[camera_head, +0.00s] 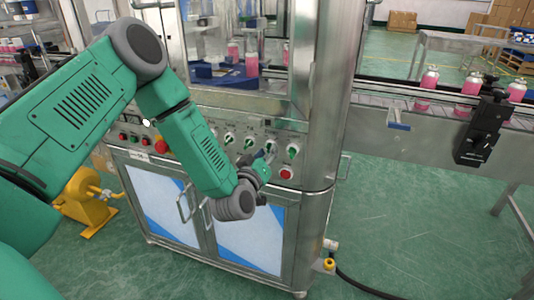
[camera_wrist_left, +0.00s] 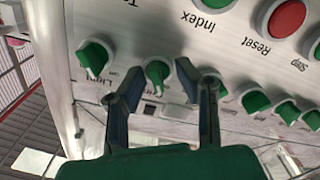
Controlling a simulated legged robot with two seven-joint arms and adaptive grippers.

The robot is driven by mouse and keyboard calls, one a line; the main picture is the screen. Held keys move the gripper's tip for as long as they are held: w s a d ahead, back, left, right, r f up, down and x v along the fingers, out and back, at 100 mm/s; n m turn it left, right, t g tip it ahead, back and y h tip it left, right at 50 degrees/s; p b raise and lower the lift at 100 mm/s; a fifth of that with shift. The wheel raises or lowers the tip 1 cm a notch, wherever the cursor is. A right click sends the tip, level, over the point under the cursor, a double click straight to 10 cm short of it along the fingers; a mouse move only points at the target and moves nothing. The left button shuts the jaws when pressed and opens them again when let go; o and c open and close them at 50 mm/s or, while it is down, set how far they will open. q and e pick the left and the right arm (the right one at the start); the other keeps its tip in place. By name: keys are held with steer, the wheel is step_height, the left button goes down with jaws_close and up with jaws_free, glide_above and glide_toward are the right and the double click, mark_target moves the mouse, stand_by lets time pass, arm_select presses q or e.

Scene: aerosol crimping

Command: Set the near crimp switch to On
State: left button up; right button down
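A row of green rotary switches runs along the machine's control panel (camera_head: 215,122). My left gripper (camera_head: 262,172) is at the panel, by the right part of the row. In the left wrist view my left gripper (camera_wrist_left: 160,82) is open, its two fingers on either side of a green switch (camera_wrist_left: 157,73). I see a gap at each side and cannot tell whether a fingertip touches. Another green switch (camera_wrist_left: 95,58) sits just left of it. My right gripper is not in view.
A red button (camera_head: 286,173) is on the panel below the switches; a red button (camera_wrist_left: 287,17) also shows in the left wrist view. Cabinet doors with handles (camera_head: 186,207) lie below. A conveyor (camera_head: 385,100) with pink cans (camera_head: 429,78) runs right.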

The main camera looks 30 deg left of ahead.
arm_select(q)
steer(key=shift+d, duration=0.15)
jaws_close()
steer(key=shift+m, duration=0.3)
steer(key=m+p, duration=0.1)
steer(key=m, duration=0.1)
steer(key=shift+m+p, duration=0.3)
steer(key=m+p, duration=0.1)
steer(key=m, duration=0.1)
steer(key=shift+m, duration=0.3)
steer(key=shift+s+f+m+p, duration=0.1)
steer(key=shift+m+p, duration=0.3)
steer(key=shift+m, duration=1.1)
steer(key=shift+f+m+p, duration=0.1)
steer(key=shift+m+p, duration=0.25)
steer(key=shift+m, duration=1.45)
